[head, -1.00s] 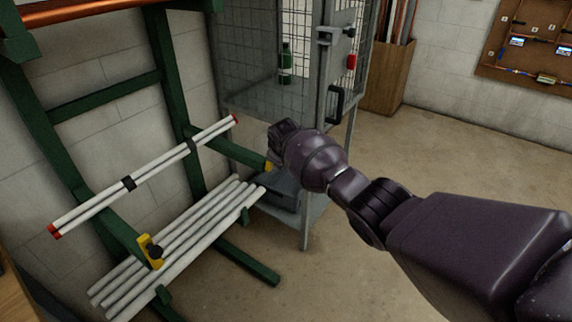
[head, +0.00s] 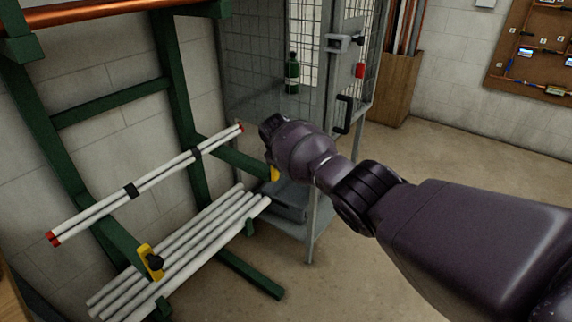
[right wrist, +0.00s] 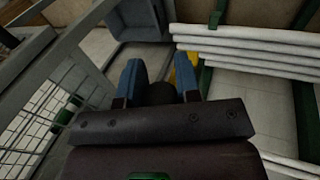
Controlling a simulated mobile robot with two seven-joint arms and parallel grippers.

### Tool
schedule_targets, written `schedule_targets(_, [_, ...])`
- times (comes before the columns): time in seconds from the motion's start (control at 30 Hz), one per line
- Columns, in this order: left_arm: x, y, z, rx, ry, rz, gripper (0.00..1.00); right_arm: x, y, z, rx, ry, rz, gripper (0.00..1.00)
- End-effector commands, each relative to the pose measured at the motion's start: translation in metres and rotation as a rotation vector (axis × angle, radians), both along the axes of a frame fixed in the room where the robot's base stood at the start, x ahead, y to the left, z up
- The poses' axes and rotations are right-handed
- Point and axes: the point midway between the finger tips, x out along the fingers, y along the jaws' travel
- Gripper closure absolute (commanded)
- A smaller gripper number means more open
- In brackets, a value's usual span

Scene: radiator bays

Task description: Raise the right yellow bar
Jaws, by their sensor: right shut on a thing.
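The right yellow bar (head: 274,173) shows at the end of the right green rack arm, just below my right gripper (head: 267,131); its upper part is hidden behind the gripper. In the right wrist view the two blue fingers of my right gripper (right wrist: 160,82) are closed on a dark round knob (right wrist: 160,93). The right yellow bar also shows just beside the fingers (right wrist: 185,70). Whether the bar is raised is hard to tell. The left yellow bar (head: 146,262), with a black knob, stands upright at the end of the left arm. My left gripper is not in view.
A strapped bundle of white tubes with red ends (head: 164,177) lies across both arms. Several white pipes (head: 190,245) lie on the lower rack. A grey mesh cabinet (head: 320,170) stands close behind my right gripper. The floor at right is clear.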

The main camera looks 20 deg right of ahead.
Motion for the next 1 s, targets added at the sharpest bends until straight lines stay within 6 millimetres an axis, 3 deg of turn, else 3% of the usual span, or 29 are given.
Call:
schedule_targets(0.1, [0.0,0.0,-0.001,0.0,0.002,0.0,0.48,0.0,-0.001,0.001,-0.002,-0.002,-0.001,1.0])
schedule_targets(0.13, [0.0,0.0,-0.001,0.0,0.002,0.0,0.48,0.0,-0.001,0.001,-0.002,-0.002,-0.001,0.65])
schedule_targets(0.27, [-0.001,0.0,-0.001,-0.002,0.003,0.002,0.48,0.0,-0.001,0.001,-0.001,-0.002,-0.001,0.45])
schedule_targets(0.63, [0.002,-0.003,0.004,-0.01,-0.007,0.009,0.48,-0.001,0.001,0.008,0.0,-0.005,0.0,0.45])
schedule_targets(1.0, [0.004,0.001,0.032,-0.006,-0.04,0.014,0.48,-0.018,0.017,0.071,0.001,-0.013,0.001,0.45])
